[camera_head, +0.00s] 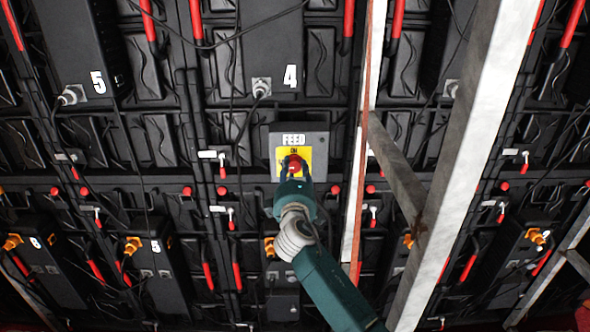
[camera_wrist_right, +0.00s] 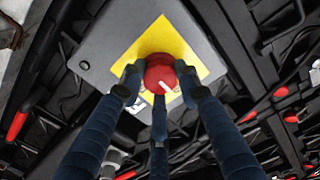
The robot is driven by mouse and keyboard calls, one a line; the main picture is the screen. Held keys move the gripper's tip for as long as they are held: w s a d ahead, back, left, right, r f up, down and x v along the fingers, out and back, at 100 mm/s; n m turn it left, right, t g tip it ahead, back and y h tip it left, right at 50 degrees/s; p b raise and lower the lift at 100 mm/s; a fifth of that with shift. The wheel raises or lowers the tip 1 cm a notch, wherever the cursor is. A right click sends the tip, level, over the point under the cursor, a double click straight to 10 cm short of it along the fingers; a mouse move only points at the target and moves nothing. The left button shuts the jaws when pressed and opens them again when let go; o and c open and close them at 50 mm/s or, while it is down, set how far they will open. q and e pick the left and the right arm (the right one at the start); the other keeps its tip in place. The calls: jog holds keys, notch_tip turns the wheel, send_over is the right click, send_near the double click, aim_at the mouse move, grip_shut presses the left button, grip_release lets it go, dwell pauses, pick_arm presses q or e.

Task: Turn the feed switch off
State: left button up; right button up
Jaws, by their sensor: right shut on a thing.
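The feed switch is a grey box (camera_head: 317,138) with a "FEED" label, a yellow plate (camera_head: 305,158) marked "ON", and a red knob (camera_head: 292,161). In the right wrist view the red knob (camera_wrist_right: 160,72) stands in front of the yellow plate (camera_wrist_right: 195,62), and a small white mark shows on it. My right gripper (camera_head: 294,172) reaches up from below and is shut on the knob, with its dark fingers (camera_wrist_right: 160,90) around it. The gripper hides the lower part of the plate in the head view. My left gripper is not in view.
Black panels numbered 5 (camera_head: 97,82) and 4 (camera_head: 290,76) hang above, with loose cables and red handles. A pale metal beam (camera_head: 470,130) and a thinner upright (camera_head: 358,190) stand close to the right of my arm.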

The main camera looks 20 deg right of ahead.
jog(key=shift+a+r, duration=0.25)
jog(key=shift+r, duration=0.15)
jog(key=o, duration=1.1)
jog(key=shift+w, duration=0.1)
jog(key=shift+o, duration=0.2)
jog(key=shift+a+f, duration=0.15)
jog(key=shift+a, duration=0.05)
jog(key=shift+f, duration=0.1)
jog(key=shift+d, duration=0.1)
jog(key=shift+s+f, duration=0.1)
jog(key=shift+s, duration=0.2)
jog(key=v, duration=1.1)
jog(key=shift+s+a, duration=0.15)
jog(key=shift+a, duration=0.1)
